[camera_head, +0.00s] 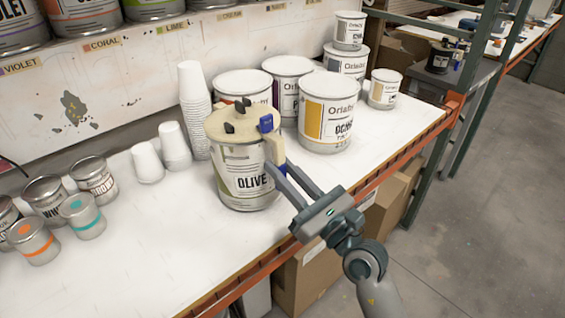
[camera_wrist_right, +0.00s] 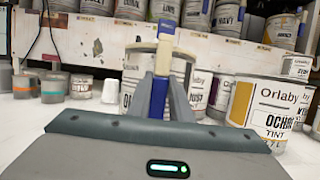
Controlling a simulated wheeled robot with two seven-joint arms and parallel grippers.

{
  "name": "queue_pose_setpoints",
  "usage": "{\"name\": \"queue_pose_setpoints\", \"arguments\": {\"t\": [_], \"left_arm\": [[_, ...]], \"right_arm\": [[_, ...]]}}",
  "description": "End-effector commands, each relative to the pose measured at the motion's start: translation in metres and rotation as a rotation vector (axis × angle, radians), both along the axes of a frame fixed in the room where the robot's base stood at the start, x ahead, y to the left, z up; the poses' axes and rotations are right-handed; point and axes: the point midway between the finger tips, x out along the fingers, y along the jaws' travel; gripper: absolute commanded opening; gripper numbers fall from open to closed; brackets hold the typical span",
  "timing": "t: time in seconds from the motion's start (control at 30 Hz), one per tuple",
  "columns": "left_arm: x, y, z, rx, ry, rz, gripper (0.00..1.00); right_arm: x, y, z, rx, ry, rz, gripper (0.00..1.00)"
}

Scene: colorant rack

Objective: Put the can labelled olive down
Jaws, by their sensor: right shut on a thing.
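The can labelled olive (camera_head: 243,178) is silver with a white label and has a cream pouring lid with a handle and dark and blue parts on top. It is upright at the middle of the white tabletop; I cannot tell whether its base touches the surface. My right gripper (camera_head: 277,172) is shut on the lid's handle at the can's right side. In the right wrist view the can (camera_wrist_right: 133,90) is behind the fingers (camera_wrist_right: 163,100), which close on the cream and blue handle. My left gripper is not in view.
Large cans, including the ochre can (camera_head: 328,112), stand close behind and right of the olive can. Stacked white cups (camera_head: 194,110) stand behind it to the left. Several small cans (camera_head: 83,215) are at the far left. The front tabletop (camera_head: 150,255) is clear up to the orange edge.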

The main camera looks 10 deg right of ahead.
Motion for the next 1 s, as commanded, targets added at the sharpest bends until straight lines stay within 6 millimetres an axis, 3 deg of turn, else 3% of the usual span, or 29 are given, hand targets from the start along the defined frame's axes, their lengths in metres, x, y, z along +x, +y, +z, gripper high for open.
{"name": "queue_pose_setpoints", "arguments": {"t": [0.4,0.43,0.5,1.0], "left_arm": [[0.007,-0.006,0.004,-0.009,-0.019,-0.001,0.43],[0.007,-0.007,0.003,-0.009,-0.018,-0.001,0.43],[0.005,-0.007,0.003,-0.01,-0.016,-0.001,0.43],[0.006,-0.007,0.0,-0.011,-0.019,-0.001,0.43]], "right_arm": [[0.0,0.0,-0.014,-0.003,0.003,0.0,0.0],[0.001,0.001,-0.02,-0.011,0.016,0.002,0.25],[0.001,0.001,-0.02,-0.009,0.014,0.001,0.36],[-0.007,-0.006,-0.019,-0.004,0.006,-0.001,0.36]]}}
